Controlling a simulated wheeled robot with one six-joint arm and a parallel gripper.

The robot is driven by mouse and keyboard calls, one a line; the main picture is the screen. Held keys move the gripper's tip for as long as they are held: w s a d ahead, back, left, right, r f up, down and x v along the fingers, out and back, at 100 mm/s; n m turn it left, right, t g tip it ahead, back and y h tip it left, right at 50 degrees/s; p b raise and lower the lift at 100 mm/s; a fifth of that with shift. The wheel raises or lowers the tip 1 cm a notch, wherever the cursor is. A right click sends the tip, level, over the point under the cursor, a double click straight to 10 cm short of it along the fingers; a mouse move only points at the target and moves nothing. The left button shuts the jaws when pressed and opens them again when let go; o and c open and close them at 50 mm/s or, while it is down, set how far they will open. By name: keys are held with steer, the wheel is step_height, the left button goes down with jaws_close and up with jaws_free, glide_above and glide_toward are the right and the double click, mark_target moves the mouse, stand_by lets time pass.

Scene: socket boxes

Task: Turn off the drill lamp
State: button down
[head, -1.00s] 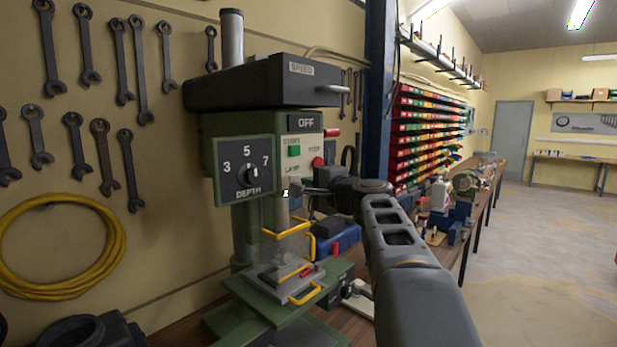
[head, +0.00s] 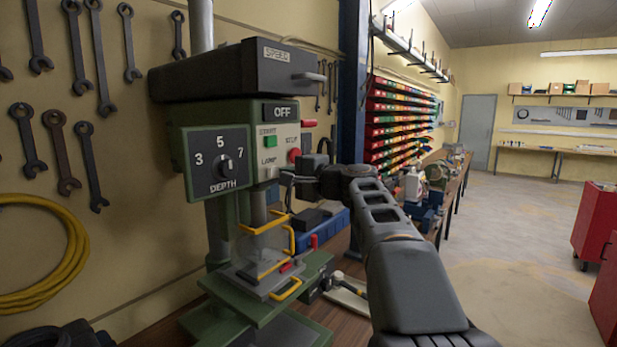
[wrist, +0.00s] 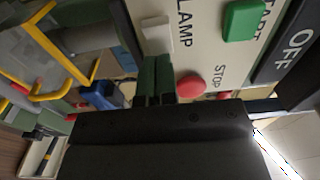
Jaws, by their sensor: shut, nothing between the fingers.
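The green drill press (head: 245,125) stands by the wall, with a cream control panel on its front. In the wrist view the LAMP label (wrist: 184,24) is beside a small white lamp switch (wrist: 157,36). My gripper (head: 285,178) is at the lower part of the panel, just below and right of that label. In the wrist view my shut, empty fingers (wrist: 157,68) point at the switch, their tips very close to it; contact cannot be told.
The green START button (head: 270,141) and red STOP button (head: 294,155) are above my gripper on the same panel. The yellow-framed clear guard (head: 266,240) is below. A blue box (head: 322,232) stands behind on the bench. Open floor lies to the right.

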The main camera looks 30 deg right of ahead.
steer(key=w+d+b+v, duration=0.1)
steer(key=d+b+v, duration=0.1)
steer(key=v, duration=1.1)
steer(key=shift+s+d+b, duration=0.25)
steer(key=shift+d+b, duration=0.2)
steer(key=shift+b, duration=0.45)
